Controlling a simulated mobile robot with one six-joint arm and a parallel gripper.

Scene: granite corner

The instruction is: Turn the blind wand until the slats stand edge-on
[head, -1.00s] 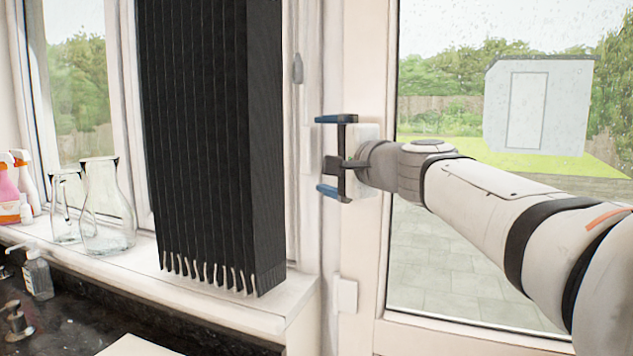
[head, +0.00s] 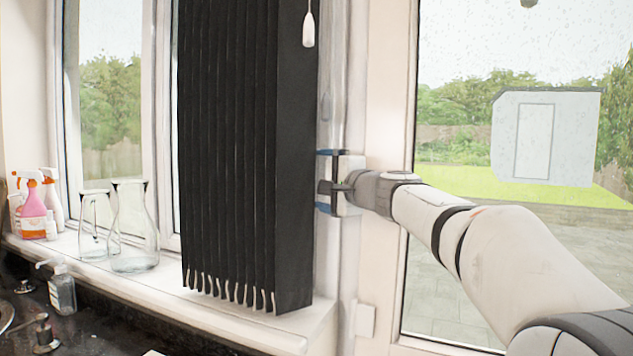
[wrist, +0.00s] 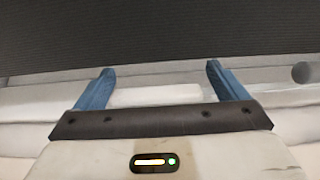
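The blind (head: 225,150) is a dark bundle of upright slats with pale lower ends, hanging in front of the window. A small white tapered piece (head: 308,30) hangs on a thin cord at its upper right edge; I cannot tell whether it belongs to the wand. No full wand can be made out. My gripper (head: 322,182) is at the blind's right edge, blue fingers apart and empty. In the wrist view, the open fingers (wrist: 155,88) point towards the dark blind (wrist: 160,35). A round grey end (wrist: 302,73) shows right of them.
Glass jugs (head: 133,228) and spray bottles (head: 33,215) stand on the sill (head: 160,275) to the left. A soap bottle (head: 62,290) stands on the dark counter. The door frame (head: 385,130) is just behind my gripper.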

